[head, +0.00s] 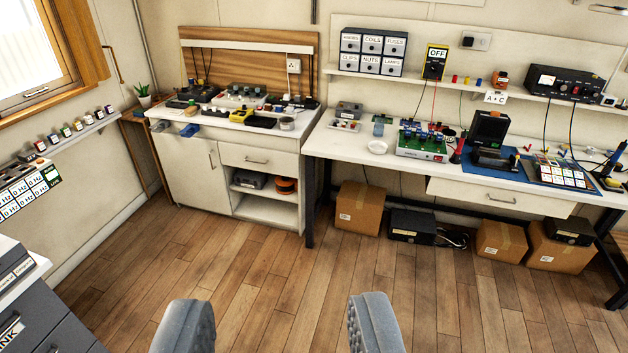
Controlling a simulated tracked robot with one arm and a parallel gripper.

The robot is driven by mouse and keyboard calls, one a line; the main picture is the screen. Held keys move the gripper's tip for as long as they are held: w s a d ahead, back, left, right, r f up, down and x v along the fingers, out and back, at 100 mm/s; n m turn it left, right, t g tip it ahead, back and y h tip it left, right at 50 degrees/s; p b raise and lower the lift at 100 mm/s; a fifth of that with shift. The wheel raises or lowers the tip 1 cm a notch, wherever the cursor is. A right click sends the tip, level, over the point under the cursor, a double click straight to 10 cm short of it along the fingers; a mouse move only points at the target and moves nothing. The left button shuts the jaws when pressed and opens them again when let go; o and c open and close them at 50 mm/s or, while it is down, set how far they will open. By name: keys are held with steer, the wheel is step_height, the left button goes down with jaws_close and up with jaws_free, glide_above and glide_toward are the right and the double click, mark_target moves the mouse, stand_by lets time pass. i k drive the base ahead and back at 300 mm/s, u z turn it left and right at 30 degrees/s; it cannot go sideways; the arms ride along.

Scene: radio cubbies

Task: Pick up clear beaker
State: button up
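I cannot make out a clear beaker for certain in the head view. A small bluish item (379,127) stands on the long workbench near a round white dish (377,147), but it is too small to tell what it is. My gripper (277,318) shows at the bottom of the view with its two grey padded fingers wide apart. It is open and empty, over bare wooden floor, well short of the benches.
The long workbench (400,170) carries instruments, with cardboard boxes (359,207) beneath. A white cabinet (190,175) with open shelves stands to its left. Dark drawers (50,310) are close at the lower left. The wooden floor (240,265) between is clear.

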mark_target(379, 128)
steer(key=z, duration=0.05)
steer(key=i, duration=1.3)
steer(key=z, duration=0.4)
steer(key=i, duration=2.55)
steer(key=z, duration=0.2)
